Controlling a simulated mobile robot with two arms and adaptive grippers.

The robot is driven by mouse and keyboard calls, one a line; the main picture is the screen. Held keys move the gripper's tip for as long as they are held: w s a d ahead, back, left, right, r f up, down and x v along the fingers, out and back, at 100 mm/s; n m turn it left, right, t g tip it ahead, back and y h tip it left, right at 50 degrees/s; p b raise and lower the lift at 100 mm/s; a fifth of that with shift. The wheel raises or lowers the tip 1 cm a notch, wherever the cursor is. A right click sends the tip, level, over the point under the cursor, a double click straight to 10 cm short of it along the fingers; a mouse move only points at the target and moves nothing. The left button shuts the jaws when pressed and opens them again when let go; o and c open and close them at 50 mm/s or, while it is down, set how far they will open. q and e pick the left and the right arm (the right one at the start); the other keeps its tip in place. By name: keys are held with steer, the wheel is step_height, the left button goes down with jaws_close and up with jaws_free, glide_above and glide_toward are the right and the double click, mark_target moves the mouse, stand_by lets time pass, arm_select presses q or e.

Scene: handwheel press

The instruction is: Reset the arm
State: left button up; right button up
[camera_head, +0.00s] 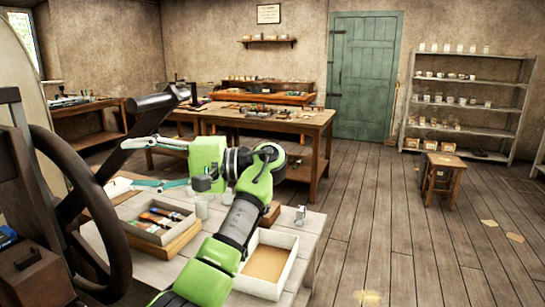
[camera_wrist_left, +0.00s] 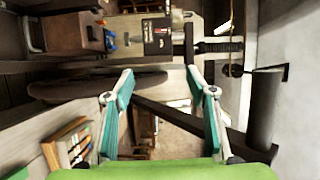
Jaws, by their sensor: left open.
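My left gripper (camera_head: 122,164) reaches in on the green arm. Its two teal fingers are spread apart and nothing is between them. It points left, toward the dark handwheel (camera_head: 121,250) and a dark sloping bar (camera_head: 97,183) with a thick cylindrical end (camera_head: 152,104). In the left wrist view the open fingers (camera_wrist_left: 160,71) frame the background. There the handwheel (camera_wrist_left: 90,86) shows nearly edge-on and the bar (camera_wrist_left: 185,121) passes beyond the fingers. I cannot tell whether a finger touches the bar. My right gripper is in neither view.
The light table (camera_head: 308,225) below my arm holds an open tool tray (camera_head: 180,236), an open box (camera_head: 283,240) and a small metal piece (camera_head: 300,214). A stool (camera_head: 442,174), shelves (camera_head: 470,103) and a green door (camera_head: 364,75) stand farther back. The right floor is mostly clear.

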arm_select(q)
steer(key=w+a+f+m+t+h, duration=0.1)
steer(key=w+f+m+t+h, duration=0.2)
steer(key=f, duration=1.1)
steer(key=w+a+f+m+t+h, duration=0.15)
steer(key=w+f+m, duration=0.4)
steer(key=f, duration=0.75)
steer(key=s+d+f+m+h, duration=0.1)
steer(key=s+f+h, duration=0.2)
steer(key=f, duration=1.3)
steer(key=s+d+f+m+h, duration=0.15)
steer(key=s+f, duration=0.25)
steer(key=f, duration=1.2)
steer(key=s+d+f+n+g+h, duration=0.25)
steer(key=s+f+h, duration=0.25)
steer(key=s+f, duration=1.65)
steer(key=s+f+n+h, duration=0.2)
steer(key=s+f, duration=0.4)
steer(key=s, duration=1)
steer(key=s+f+n+g+h, duration=0.1)
steer(key=s+f+n, duration=0.3)
steer(key=s, duration=1.3)
step_height(320, 180, down, 2)
steer(key=shift+d+f+h, duration=0.1)
steer(key=shift+d+h, duration=0.1)
steer(key=shift+h, duration=0.3)
